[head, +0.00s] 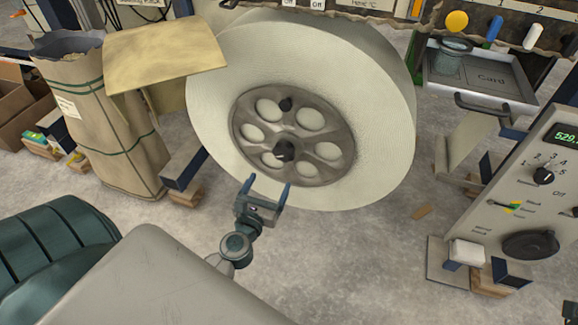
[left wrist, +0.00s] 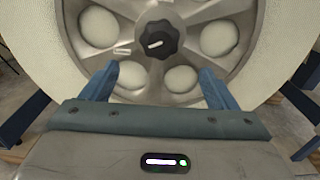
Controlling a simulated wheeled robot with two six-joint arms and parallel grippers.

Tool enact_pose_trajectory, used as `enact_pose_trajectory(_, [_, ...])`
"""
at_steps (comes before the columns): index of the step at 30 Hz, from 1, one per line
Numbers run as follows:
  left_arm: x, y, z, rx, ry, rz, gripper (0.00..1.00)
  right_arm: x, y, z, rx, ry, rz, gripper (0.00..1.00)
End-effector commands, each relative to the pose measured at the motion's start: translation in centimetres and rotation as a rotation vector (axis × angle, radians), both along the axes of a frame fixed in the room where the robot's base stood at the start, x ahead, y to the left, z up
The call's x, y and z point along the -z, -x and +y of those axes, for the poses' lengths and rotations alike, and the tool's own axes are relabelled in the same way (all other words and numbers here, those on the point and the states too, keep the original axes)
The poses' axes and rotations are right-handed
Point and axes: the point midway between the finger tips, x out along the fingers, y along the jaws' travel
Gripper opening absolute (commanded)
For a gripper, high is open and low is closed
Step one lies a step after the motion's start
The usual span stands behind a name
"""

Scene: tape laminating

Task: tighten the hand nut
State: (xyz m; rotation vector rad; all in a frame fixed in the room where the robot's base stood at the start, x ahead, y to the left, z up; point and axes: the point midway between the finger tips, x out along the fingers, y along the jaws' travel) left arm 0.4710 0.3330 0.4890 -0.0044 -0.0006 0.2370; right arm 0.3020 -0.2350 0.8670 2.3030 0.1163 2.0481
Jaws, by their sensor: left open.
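The hand nut is a dark knob (head: 284,151) at the centre of a grey metal hub (head: 333,150) with round holes, on the face of a large white roll (head: 385,150). In the left wrist view the knob (left wrist: 157,40) shows a white mark and sits above the gap between my fingers. My left gripper (head: 265,190) is open and empty, below the knob and in front of the roll's lower part. Its two blue fingers (left wrist: 158,82) point toward the hub without touching the knob. A smaller dark knob (head: 286,104) sits higher on the hub. My right gripper is out of view.
A paper sack (head: 115,130) and a tan sheet (head: 165,55) stand left of the roll. A control panel (head: 520,190) with a green display stands at the right. A grey tray (head: 475,75) is at the upper right. Floor (head: 370,255) below the roll is clear.

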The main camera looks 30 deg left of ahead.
Motion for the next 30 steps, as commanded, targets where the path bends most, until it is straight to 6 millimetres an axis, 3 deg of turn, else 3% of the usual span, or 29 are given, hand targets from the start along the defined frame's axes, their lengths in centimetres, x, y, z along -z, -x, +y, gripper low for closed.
enact_pose_trajectory(18, [-0.2,-9.3,2.2,0.001,-0.003,-0.001,0.81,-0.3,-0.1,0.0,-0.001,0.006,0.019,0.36])
enact_pose_trajectory(30, [-0.1,-10.3,2.5,0.001,-0.004,0.001,0.81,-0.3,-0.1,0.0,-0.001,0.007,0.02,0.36])
